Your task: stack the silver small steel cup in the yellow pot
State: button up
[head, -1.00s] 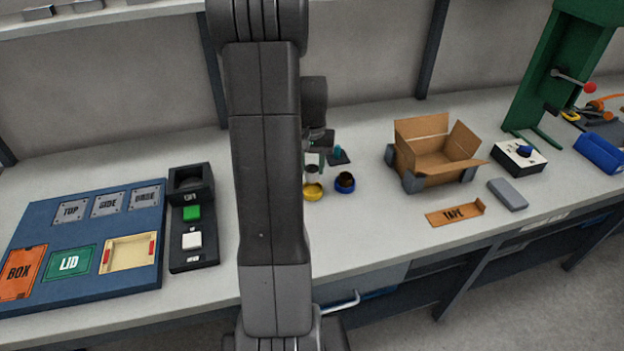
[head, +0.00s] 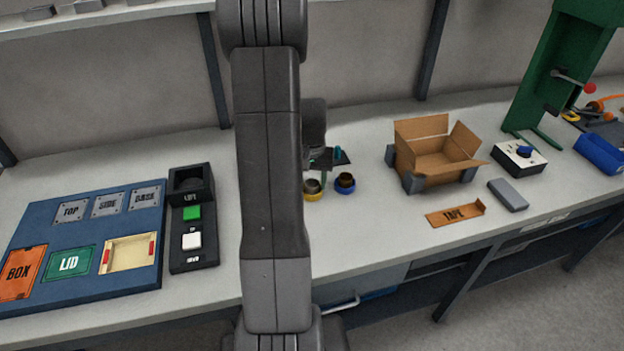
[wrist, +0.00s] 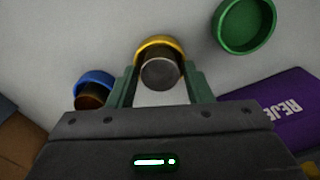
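The silver small steel cup (wrist: 161,73) sits in the yellow pot (wrist: 157,42) in the wrist view, its round top standing above the yellow rim. In the head view the yellow pot (head: 312,197) shows just right of my arm, with the cup (head: 312,186) upright in it. My gripper (wrist: 162,70) is over the cup, with one green finger on each side and narrow gaps between fingers and cup. It looks open. In the head view my arm partly hides the gripper.
A blue pot (wrist: 95,80) holding a copper-brown piece stands beside the yellow one. An empty green pot (wrist: 245,25) and a purple panel (wrist: 270,110) lie on the other side. A cardboard box (head: 435,155) stands farther right on the bench.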

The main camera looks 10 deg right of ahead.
jog(key=shift+o, duration=0.7)
jog(key=shift+r, duration=0.1)
jog(key=shift+r, duration=0.2)
notch_tip(320, 180, up, 12)
jog(key=shift+f, duration=5.25)
